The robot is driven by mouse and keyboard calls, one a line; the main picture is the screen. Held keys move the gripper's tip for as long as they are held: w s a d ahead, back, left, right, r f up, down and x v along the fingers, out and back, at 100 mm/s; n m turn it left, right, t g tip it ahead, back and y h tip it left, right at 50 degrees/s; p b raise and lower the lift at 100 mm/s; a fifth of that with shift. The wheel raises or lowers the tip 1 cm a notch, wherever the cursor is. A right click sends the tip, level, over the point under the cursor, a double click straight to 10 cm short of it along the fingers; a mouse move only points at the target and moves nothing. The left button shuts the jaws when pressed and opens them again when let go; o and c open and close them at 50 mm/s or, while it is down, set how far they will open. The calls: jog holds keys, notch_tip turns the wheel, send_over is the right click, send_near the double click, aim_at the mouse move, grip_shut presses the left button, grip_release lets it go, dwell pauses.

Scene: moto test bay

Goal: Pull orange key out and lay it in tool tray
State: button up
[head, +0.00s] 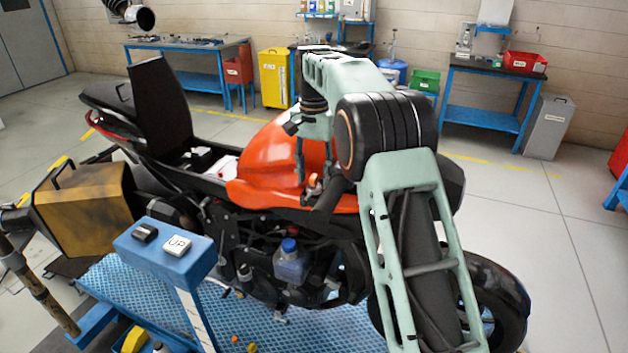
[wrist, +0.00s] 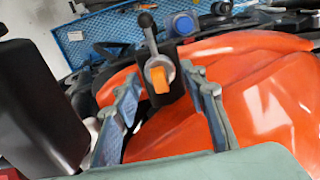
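The orange key (wrist: 160,79) sits in a round grey metal fitting (wrist: 158,62) with a black-knobbed lever, beside the orange tank (wrist: 262,95), in the wrist view. My gripper (wrist: 162,73) is open, with a blue-grey finger on either side of the key. No contact with the key shows. In the head view a small orange spot (head: 313,179), apparently the key, shows by the red-orange tank (head: 268,160), below my arm; my fingers are partly hidden there. I cannot tell which thing is the tool tray.
The motorcycle stands over a blue perforated platform (head: 122,283). A blue post with an UP button (head: 177,243) and a brown-gold side case (head: 84,208) stand at left. A dark seat part (wrist: 38,105) is close to my left finger. A red bin (head: 525,62) is on the back-right bench.

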aim_at(314, 176)
jog(key=shift+p, duration=0.4)
jog(key=shift+c, duration=0.4)
grip_shut()
jog(key=shift+r, duration=0.15)
dwell(0.3)
jog(key=shift+r, duration=2.9)
